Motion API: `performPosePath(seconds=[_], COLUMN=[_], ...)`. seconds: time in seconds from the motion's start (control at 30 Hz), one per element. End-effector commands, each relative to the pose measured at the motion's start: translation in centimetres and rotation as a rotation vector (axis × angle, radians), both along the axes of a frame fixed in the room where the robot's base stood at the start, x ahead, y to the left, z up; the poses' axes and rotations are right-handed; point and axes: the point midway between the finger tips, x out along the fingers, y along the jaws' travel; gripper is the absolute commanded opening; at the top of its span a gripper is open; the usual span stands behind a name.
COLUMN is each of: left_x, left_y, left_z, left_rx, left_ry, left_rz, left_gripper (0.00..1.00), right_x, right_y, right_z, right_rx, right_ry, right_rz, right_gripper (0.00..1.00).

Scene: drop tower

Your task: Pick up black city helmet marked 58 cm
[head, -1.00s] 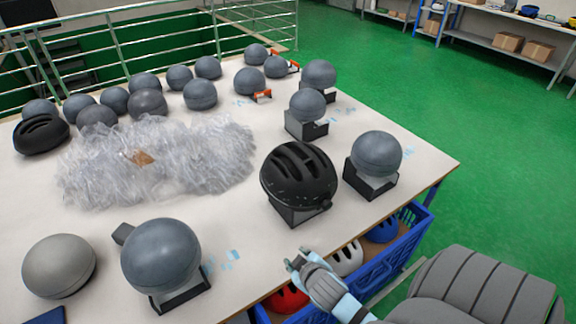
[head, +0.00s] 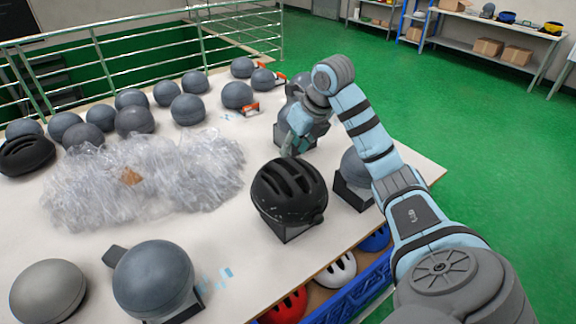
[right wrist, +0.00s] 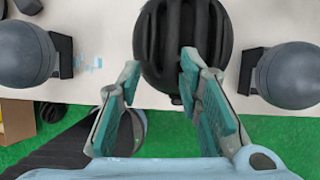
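A black vented helmet (head: 289,191) sits on a dark stand near the middle of the table; it also shows in the right wrist view (right wrist: 184,40). I can read no size mark on it. A second black helmet (head: 27,155) lies at the far left of the table. My right gripper (head: 290,146) is just behind and above the middle helmet in the head view. In the right wrist view it is open (right wrist: 160,70), its fingers spread, with the helmet beyond the tips and nothing between them. My left gripper is out of view.
Grey head forms stand around the helmet, one close on its right (head: 357,167) and one at front left (head: 153,279). A heap of clear plastic (head: 145,185) lies left of it. A blue crate (head: 350,294) with red, white and blue helmets is below the table's edge.

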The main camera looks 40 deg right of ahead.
Motion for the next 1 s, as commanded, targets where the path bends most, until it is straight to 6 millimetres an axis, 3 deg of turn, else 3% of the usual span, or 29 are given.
performPosePath(seconds=[0.07,0.27,0.8,1.0], left_x=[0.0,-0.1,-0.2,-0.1], left_y=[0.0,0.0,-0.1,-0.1], left_z=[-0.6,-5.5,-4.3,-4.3], left_rx=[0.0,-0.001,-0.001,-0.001], left_ry=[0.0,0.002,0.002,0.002], left_rz=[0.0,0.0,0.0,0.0], left_gripper=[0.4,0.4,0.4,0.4], right_x=[-0.7,0.8,5.3,5.4], right_y=[-1.4,-1.6,-2.0,-2.0], right_z=[0.0,-5.1,-12.4,-12.6], right_rx=[-0.034,-0.037,-0.039,-0.04], right_ry=[0.034,0.042,0.045,0.043], right_rz=[-0.044,-0.048,-0.047,-0.045], right_gripper=[0.32,0.32,0.32,0.32])
